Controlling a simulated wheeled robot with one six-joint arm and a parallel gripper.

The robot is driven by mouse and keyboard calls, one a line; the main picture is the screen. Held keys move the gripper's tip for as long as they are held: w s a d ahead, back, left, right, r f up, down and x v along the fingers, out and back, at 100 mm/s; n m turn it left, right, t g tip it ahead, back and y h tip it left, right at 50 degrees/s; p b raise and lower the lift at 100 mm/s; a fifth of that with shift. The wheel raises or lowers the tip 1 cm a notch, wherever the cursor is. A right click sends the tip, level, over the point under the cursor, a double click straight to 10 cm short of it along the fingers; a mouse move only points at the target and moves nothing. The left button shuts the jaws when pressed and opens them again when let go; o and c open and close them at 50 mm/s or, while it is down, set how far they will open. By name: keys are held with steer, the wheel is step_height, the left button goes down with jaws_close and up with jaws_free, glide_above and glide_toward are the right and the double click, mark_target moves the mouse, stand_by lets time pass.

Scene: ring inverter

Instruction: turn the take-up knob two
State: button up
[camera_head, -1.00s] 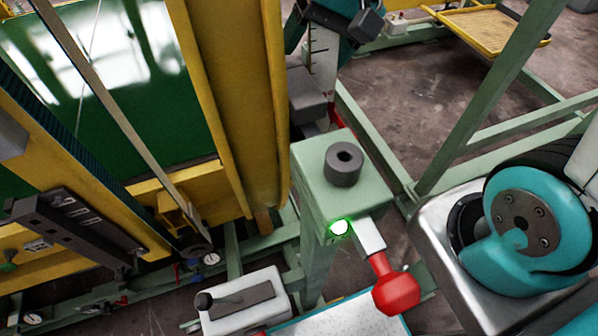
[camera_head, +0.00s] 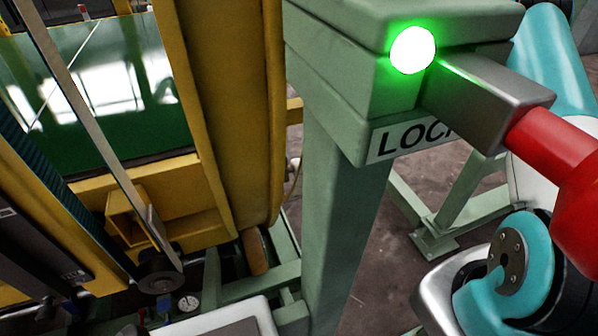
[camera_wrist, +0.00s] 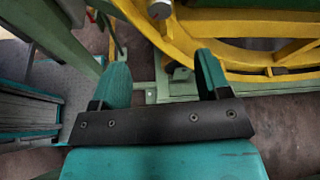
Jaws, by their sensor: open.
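I cannot pick out take-up knob two for certain in either view. My gripper (camera_wrist: 162,62) shows in the wrist view with its two teal fingers spread apart and nothing between them. Beyond the fingertips is a curved yellow frame (camera_wrist: 215,52). A small grey round end (camera_wrist: 159,10) sticks out near it at the top of the wrist view, apart from my fingers. The gripper's fingers do not show in the head view.
A green post (camera_head: 340,215) carries a lit green lamp (camera_head: 412,50) and a grey lever with a red handle (camera_head: 570,175), close to the head camera. A yellow upright (camera_head: 225,110) and a green panel (camera_head: 115,85) stand left. Green rails (camera_head: 275,275) run along the floor.

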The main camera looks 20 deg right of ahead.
mark_target(294, 168)
steer(key=x, duration=1.5)
steer(key=shift+b, duration=0.35)
steer(key=c, duration=0.9)
